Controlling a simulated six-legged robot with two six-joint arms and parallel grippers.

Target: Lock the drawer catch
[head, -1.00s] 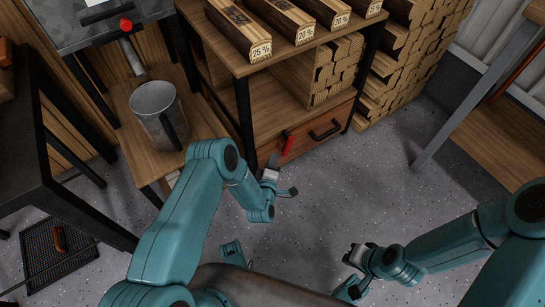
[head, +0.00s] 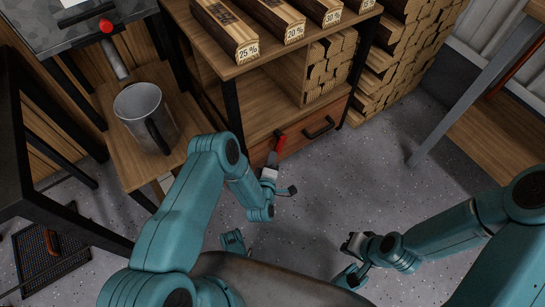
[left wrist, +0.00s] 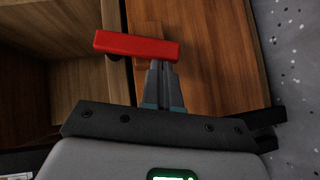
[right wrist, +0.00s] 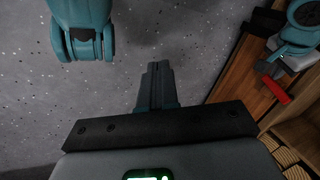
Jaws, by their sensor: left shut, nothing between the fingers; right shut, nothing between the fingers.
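The wooden drawer (head: 296,142) is closed at the bottom of the shelf unit. A red catch lever (head: 281,143) sits at the left part of its front. In the left wrist view the red catch (left wrist: 137,46) lies crosswise just beyond my left fingertips (left wrist: 160,68). My left gripper (head: 270,171) is shut and empty, very close to the catch; I cannot tell whether they touch. My right gripper (head: 352,245) is shut and empty over the floor, well away from the drawer. The red catch (right wrist: 276,88) also shows in the right wrist view.
A black handle (head: 318,128) sits on the drawer front, right of the catch. A grey mug (head: 146,118) stands on a low wooden table at left. Stacked wood (head: 400,70) stands right of the unit. The floor (head: 340,200) before the drawer is clear.

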